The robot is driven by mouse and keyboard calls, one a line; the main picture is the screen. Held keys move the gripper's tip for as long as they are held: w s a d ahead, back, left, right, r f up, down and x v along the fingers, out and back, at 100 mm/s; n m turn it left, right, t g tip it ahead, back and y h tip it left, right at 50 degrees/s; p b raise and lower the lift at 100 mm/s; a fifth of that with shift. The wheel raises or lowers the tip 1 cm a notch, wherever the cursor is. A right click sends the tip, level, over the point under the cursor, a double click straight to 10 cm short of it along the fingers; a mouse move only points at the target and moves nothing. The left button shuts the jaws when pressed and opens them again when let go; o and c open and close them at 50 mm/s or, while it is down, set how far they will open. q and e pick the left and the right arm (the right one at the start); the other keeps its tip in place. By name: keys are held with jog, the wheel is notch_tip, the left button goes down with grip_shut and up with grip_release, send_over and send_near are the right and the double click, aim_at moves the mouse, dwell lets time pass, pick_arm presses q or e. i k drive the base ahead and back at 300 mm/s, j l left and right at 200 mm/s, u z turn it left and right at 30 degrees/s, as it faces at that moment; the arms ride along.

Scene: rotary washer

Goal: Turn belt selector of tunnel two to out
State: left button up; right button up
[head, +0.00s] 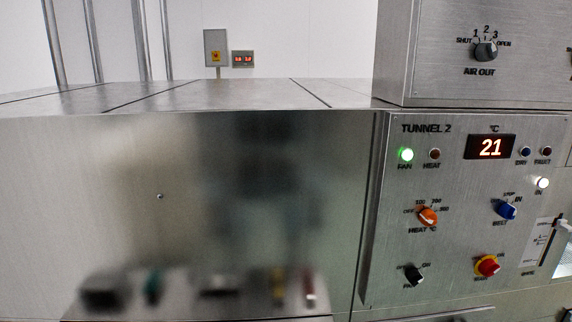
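The Tunnel 2 control panel (460,180) is at the right in the head view. Its belt selector (506,210) is a blue knob above the label BELT. STOP is printed above it and IN at its upper right; I cannot make out an OUT label. The knob is turned at a slant, and I cannot tell surely which mark it points to. The white lamp (542,183) by the word IN is lit. Neither of my grippers is in view.
Beside the selector are an orange heat knob (428,216), a black fan knob (414,275) and a red knob on yellow (487,266). A green fan lamp (406,155) is lit; the display (490,147) reads 21. An air-out box (480,55) overhangs above. Blurred coloured shapes show at lower left.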

aim_at(506, 211)
jog(key=z, duration=1.3)
